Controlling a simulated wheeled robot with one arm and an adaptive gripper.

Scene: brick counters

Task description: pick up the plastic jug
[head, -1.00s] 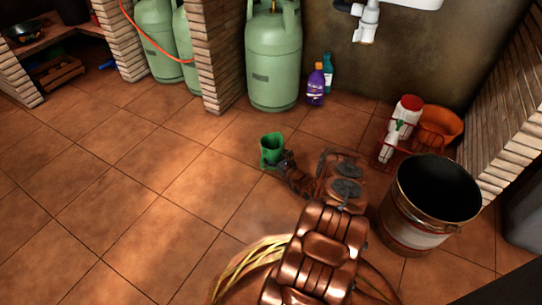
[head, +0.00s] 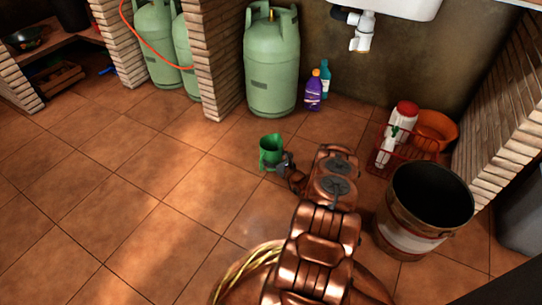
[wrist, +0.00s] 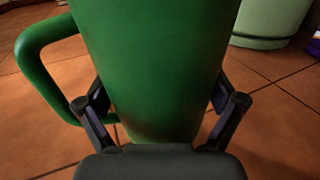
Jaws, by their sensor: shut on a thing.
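The plastic jug is green with a loop handle; in the head view the jug (head: 270,152) is upright over the floor tiles in the middle. In the wrist view the jug (wrist: 155,60) fills the centre, with its handle on the left and its top cut off. My gripper (wrist: 163,115) has one finger on each side of the jug's lower body and is shut on it. In the head view my gripper (head: 279,162) reaches the jug from the lower right. I cannot tell whether the jug's base touches the floor.
Green gas cylinders (head: 272,65) stand behind, near a brick pillar (head: 215,55). A purple bottle (head: 313,92) and a teal bottle stand by the wall. A large dark bucket (head: 408,235), a red wire basket and an orange basin (head: 438,127) are at right. The left floor is clear.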

